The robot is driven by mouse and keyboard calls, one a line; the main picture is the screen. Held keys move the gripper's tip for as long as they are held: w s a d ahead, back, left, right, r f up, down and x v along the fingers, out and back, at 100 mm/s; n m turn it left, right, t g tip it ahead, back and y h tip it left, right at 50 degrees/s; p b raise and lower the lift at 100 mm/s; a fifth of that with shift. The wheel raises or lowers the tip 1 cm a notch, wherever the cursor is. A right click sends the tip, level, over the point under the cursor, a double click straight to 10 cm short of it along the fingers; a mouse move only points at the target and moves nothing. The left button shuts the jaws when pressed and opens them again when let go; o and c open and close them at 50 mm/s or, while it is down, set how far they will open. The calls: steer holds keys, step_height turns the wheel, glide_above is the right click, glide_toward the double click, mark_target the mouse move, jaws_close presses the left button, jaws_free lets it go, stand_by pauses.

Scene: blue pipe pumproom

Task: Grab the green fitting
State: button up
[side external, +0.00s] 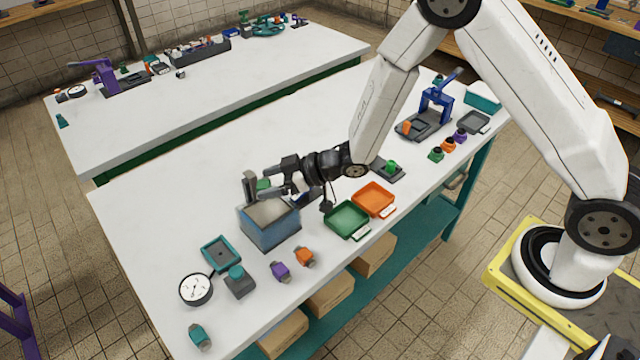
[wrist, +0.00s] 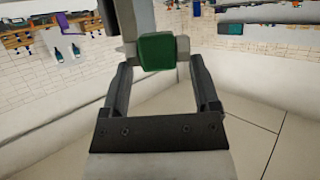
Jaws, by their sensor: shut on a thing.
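My gripper (wrist: 162,54) is shut on the green fitting (wrist: 157,52), which sits between the fingertips in the wrist view. In the side view my gripper (side external: 262,186) is above the blue-grey bin (side external: 272,231), and the green fitting (side external: 263,185) shows partly between the fingers. The fitting appears clear of the bin's rim. Part of it is hidden by the fingers.
A green tray (side external: 346,220) and an orange tray (side external: 373,199) stand right of the bin. An orange fitting (side external: 304,257), a purple fitting (side external: 280,271) and a gauge (side external: 196,289) lie in front. A blue press (side external: 437,105) stands at the far right.

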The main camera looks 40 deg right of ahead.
steer(key=shift+r, duration=2.35)
steer(key=shift+f, duration=0.1)
